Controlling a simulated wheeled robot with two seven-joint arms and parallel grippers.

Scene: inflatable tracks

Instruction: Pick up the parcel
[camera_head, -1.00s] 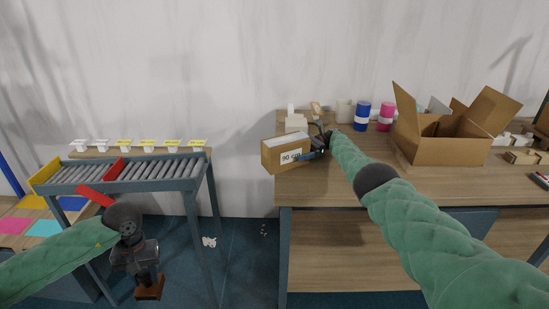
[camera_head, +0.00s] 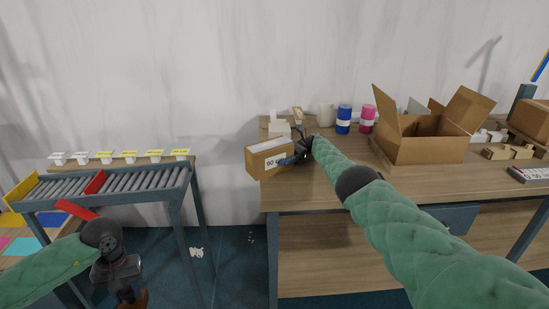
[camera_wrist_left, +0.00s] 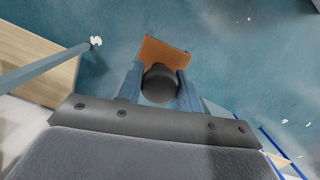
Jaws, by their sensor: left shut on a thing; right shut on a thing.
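The parcel (camera_head: 258,162) is a small brown cardboard box with a white label bearing dark print, partly unreadable. It is at the left end of the wooden table, seemingly at or above its front edge; I cannot tell if it touches the table. My right gripper (camera_head: 299,152) is shut on the parcel's right side and hides part of it. My left gripper (camera_head: 125,287) points down low at the left, in front of the roller conveyor. It is shut on a stamp-like tool (camera_wrist_left: 160,84) with a round black knob and an orange-brown base, clearest in the left wrist view.
A large open carton (camera_head: 420,150) stands on the wooden table (camera_head: 330,190). A blue roll (camera_head: 343,120), a pink roll (camera_head: 367,117) and small white boxes stand behind. The roller conveyor (camera_head: 130,183) with a red divider is at left. Floor shows between conveyor and table.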

